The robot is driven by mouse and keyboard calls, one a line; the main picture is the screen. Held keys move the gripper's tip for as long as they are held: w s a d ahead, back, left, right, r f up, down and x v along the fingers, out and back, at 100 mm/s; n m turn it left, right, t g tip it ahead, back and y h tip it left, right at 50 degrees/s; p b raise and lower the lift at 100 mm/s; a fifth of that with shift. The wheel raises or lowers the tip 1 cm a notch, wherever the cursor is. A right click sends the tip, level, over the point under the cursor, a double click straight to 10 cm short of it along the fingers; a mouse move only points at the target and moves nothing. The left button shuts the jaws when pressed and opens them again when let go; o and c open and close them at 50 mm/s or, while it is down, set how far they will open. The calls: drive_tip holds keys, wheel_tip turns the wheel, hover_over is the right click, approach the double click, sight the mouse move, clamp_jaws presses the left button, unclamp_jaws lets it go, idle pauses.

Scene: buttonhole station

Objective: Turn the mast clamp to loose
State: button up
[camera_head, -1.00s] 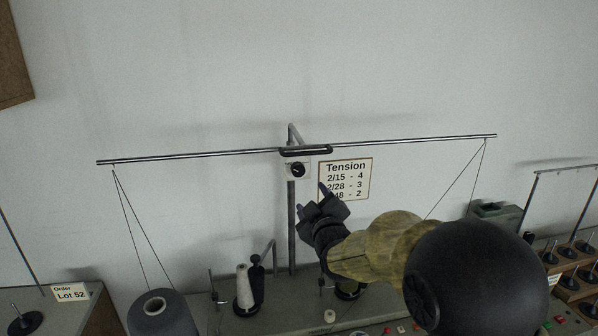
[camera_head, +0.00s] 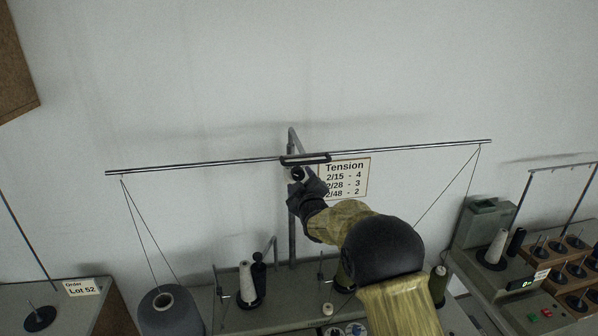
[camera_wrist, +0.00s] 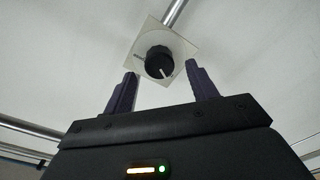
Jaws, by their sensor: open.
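The mast clamp is a black round knob (camera_wrist: 159,62) with a white pointer line on a square white plate (camera_wrist: 178,37), in the wrist view. The pointer is toward the lower right there. My gripper (camera_wrist: 161,85) is open, with one dark finger on each side below the knob; I cannot tell whether either finger touches it. In the head view my gripper (camera_head: 301,182) is up at the mast (camera_head: 292,232), just under the crossbar's black handle (camera_head: 305,159), and hides most of the knob and plate.
A long thin crossbar (camera_head: 420,147) spans the mast, with threads hanging from both ends. A Tension card (camera_head: 349,178) is on the wall right of my gripper. A grey cone (camera_head: 168,312) and a white cone (camera_head: 247,283) stand below. The wall above is clear.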

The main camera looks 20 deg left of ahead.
sight(298, 174)
drive_tip(key=shift+p+x, duration=0.55)
drive_tip(key=shift+x, duration=0.7)
drive_tip(key=c, duration=1)
